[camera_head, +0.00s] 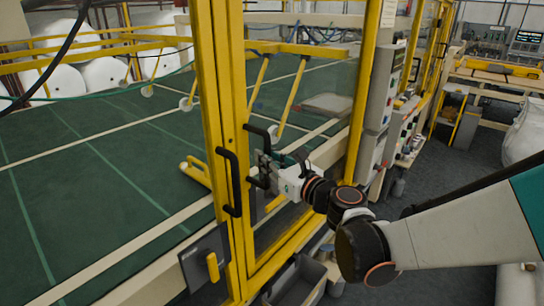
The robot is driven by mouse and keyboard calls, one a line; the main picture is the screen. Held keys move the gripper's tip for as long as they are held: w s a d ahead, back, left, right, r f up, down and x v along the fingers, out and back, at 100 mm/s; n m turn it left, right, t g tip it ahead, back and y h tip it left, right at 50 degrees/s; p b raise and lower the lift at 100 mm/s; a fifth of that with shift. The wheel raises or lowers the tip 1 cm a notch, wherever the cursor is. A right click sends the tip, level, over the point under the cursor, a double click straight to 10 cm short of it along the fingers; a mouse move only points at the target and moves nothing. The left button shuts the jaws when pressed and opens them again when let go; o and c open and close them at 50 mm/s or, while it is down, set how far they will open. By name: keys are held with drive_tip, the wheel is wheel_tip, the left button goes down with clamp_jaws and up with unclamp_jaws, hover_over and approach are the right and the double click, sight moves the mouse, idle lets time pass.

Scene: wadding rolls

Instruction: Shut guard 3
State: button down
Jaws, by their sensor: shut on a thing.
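A yellow-framed guard door (367,80) with a clear panel stands at the front of the green machine bed. Beside it is a yellow post with a second framed panel (206,110) and a black handle (230,182). My gripper (266,172) is at the black handle (262,133) on the guard to the right of that post. Its jaws are shut on this handle's lower part. The two handles stand close together, on either side of the frame joint. No guard number is readable. My arm reaches in from the right.
The green bed (90,160) with white lines fills the left. White rolls (105,72) lie behind it. A grey bin (296,283) is on the floor below the guard. Control boxes (378,110) and a bench (490,75) stand right. Dark floor is free at centre right.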

drive_tip(key=shift+s+a, duration=0.5)
drive_tip(key=shift+s, duration=0.25)
drive_tip(key=c, duration=1.6)
unclamp_jaws()
drive_tip(key=shift+o, duration=0.2)
drive_tip(key=v, duration=1.2)
